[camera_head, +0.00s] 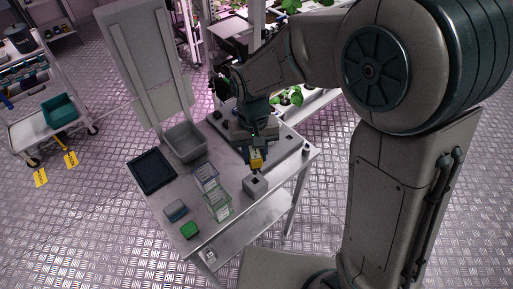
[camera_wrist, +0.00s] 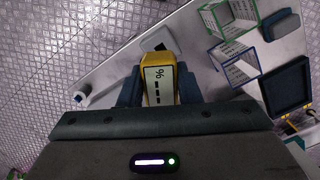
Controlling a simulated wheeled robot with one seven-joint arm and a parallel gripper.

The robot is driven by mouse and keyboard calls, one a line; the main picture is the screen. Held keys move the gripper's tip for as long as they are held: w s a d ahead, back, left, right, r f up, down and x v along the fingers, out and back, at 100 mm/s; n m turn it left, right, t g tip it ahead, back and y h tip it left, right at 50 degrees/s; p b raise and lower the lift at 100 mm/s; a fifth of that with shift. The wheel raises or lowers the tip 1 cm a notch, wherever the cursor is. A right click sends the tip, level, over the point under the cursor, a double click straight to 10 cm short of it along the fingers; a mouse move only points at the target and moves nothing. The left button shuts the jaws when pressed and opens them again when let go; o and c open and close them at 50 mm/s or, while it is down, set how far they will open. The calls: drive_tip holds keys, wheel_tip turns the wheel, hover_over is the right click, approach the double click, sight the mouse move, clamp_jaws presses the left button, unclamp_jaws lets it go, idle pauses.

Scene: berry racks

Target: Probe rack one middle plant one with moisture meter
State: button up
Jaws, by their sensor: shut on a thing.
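The moisture meter (camera_head: 256,160) is a yellow body with a dark probe pointing down. In the wrist view the meter (camera_wrist: 159,82) shows a pale display face with a % sign. My gripper (camera_head: 257,150) is shut on it, with a finger on each side of the body; the gripper also shows in the wrist view (camera_wrist: 159,92). A small grey block (camera_head: 255,186) stands on the table just below the meter. I cannot tell whether the probe tip is inside the block or above it. Green plants (camera_head: 290,97) show on a rack behind the table, partly hidden by my arm.
The metal table (camera_head: 277,195) carries a blue-edged basket (camera_head: 206,176), a green-edged basket (camera_head: 217,207), a black tray (camera_head: 152,171), a grey bin (camera_head: 186,143), a blue-grey block (camera_head: 176,210) and a green block (camera_head: 190,230). A cart with a teal bin (camera_head: 60,110) stands left.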

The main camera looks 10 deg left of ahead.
drive_tip(key=shift+f+b, duration=1.55)
drive_tip(key=shift+f, duration=0.8)
drive_tip(key=o, duration=1.1)
drive_tip(key=shift+w+r, duration=0.1)
drive_tip(key=r, duration=0.4)
drive_tip(key=w+r+b, duration=0.1)
drive_tip(key=r, duration=0.8)
drive_tip(key=shift+w+a+r, duration=0.25)
drive_tip(key=shift+a+r, duration=0.05)
drive_tip(key=s+d+f+m+t, duration=0.1)
drive_tip(key=s+d, duration=0.3)
drive_tip(key=d, duration=0.7)
drive_tip(key=s+d+m+t, duration=0.3)
drive_tip(key=s+d, duration=0.2)
drive_tip(key=d, duration=0.7)
drive_tip(key=shift+s+f+t+y, duration=0.2)
drive_tip(key=shift+f+t+y, duration=0.1)
drive_tip(key=shift+f+t, duration=0.1)
